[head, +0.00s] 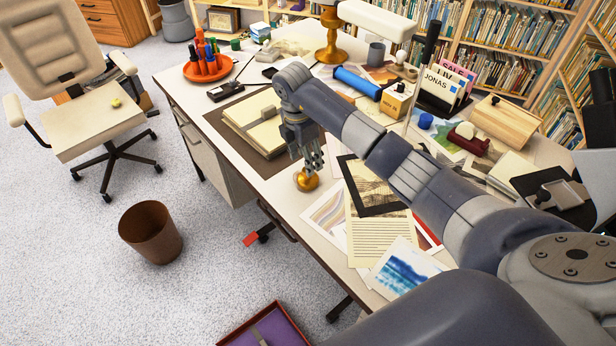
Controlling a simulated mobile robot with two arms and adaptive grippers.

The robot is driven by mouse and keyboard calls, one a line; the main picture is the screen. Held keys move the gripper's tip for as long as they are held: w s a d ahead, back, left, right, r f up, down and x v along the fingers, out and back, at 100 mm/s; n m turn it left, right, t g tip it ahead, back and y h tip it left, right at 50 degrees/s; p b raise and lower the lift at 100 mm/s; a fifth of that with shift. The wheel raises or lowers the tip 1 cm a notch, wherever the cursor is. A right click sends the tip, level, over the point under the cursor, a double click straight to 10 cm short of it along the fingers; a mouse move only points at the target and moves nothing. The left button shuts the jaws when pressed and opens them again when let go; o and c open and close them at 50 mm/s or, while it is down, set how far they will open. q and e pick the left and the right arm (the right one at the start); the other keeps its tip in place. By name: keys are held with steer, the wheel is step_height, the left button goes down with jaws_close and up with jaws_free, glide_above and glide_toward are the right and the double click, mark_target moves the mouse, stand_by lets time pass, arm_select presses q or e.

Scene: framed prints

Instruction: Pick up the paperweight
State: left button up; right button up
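A small round gold object (306,181), which looks like the paperweight, rests near the front edge of the desk. My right gripper (311,163) points down just above it, with its fingertips close to its top and partly covering it. From this angle I cannot tell whether the fingers touch it or how far apart they are. My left gripper is not in view.
Prints and papers (378,235) spread to the right. An orange tray (208,72) with bottles stands at the back left. A brown bin (150,232) and a chair (85,120) stand on the floor.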

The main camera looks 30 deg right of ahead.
mark_target(305, 184)
steer(key=shift+f, duration=0.7)
steer(key=f, duration=0.2)
steer(key=f+p, duration=0.1)
steer(key=shift+d+f, duration=0.25)
steer(key=shift+d, duration=0.05)
steer(key=shift+d+f, duration=0.1)
steer(key=shift+f, duration=0.35)
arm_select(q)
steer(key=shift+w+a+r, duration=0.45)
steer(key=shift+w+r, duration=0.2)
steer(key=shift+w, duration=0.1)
arm_select(e)
steer(key=shift+c, duration=0.6)
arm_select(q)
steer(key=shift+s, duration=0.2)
arm_select(e)
steer(key=shift+r, duration=0.1)
jaws_close()
